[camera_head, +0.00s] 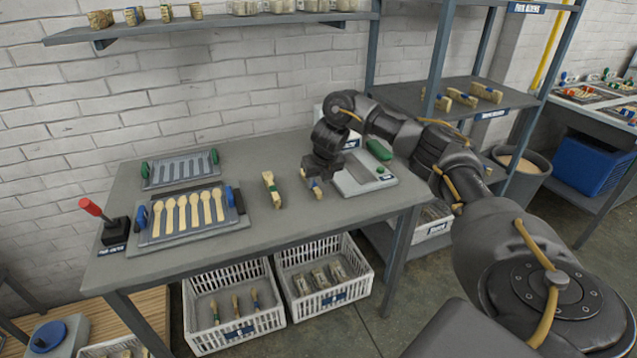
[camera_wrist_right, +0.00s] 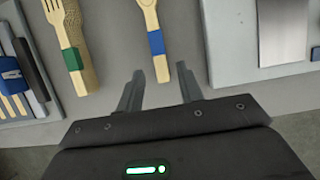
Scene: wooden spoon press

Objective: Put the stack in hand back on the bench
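A stack of wooden utensils with a blue band (camera_head: 316,190) lies on the grey bench (camera_head: 290,222). In the right wrist view the blue-banded stack (camera_wrist_right: 155,42) lies with its handle end between my fingertips. My right gripper (camera_head: 313,178) is just above this stack; in the wrist view its fingers (camera_wrist_right: 160,68) are apart, with a gap on each side of the handle. A stack with a green band (camera_head: 271,189) lies to the left on the bench; it also shows in the wrist view (camera_wrist_right: 73,58). My left gripper is out of view.
A tray of wooden spoons (camera_head: 190,214) and a slotted tray (camera_head: 181,168) are on the bench's left. A red-handled lever (camera_head: 93,209) stands at the left edge. A scale-like plate (camera_head: 362,176) is right of the stack. Crates (camera_head: 235,330) sit below.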

